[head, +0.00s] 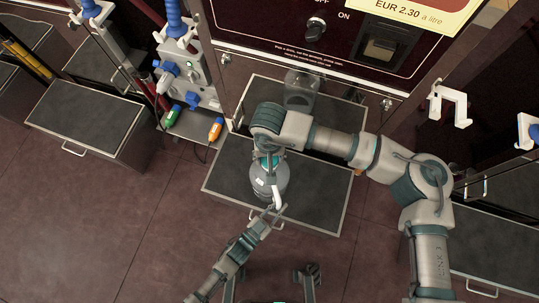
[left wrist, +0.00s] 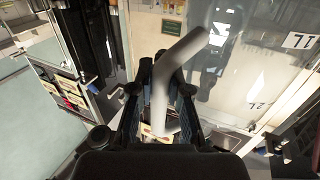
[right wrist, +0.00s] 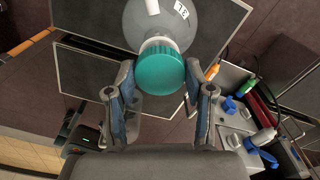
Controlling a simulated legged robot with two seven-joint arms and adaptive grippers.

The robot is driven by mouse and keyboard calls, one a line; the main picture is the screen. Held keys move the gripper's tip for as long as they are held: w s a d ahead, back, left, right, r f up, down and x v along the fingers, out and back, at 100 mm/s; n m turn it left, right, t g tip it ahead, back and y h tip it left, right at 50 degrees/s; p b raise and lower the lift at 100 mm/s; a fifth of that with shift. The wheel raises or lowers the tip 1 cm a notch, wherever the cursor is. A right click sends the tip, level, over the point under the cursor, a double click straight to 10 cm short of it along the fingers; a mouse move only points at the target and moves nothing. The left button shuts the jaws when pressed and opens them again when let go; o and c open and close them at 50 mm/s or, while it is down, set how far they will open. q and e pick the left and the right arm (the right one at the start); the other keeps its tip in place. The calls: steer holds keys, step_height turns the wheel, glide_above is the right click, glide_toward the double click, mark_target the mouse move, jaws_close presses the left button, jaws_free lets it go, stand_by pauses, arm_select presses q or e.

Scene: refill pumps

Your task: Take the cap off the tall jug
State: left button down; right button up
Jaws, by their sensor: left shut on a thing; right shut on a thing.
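The tall jug (head: 266,182) is a grey, clear-walled bottle on the dark platform in the head view. Its top lies under my right gripper there. In the right wrist view, the jug's body (right wrist: 150,22) shows beyond its teal ridged cap (right wrist: 158,68). The cap sits at the jug's neck; I cannot tell whether it is loose. My right gripper (right wrist: 159,72) is shut on the cap, one finger on each side. My left gripper (head: 272,209) is shut on the jug's white handle (head: 277,198), which also shows between its fingers in the left wrist view (left wrist: 180,65).
The dark platform (head: 222,178) has free room left of the jug. Another clear container (head: 301,88) stands behind, under the dispenser panel (head: 340,45). A pump unit with green (head: 173,115) and orange (head: 215,129) nozzles stands at left.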

steer(key=shift+r, duration=0.45)
steer(key=shift+r, duration=2.05)
arm_select(q)
steer(key=c, duration=1.1)
jaws_free()
steer(key=shift+o, duration=0.2)
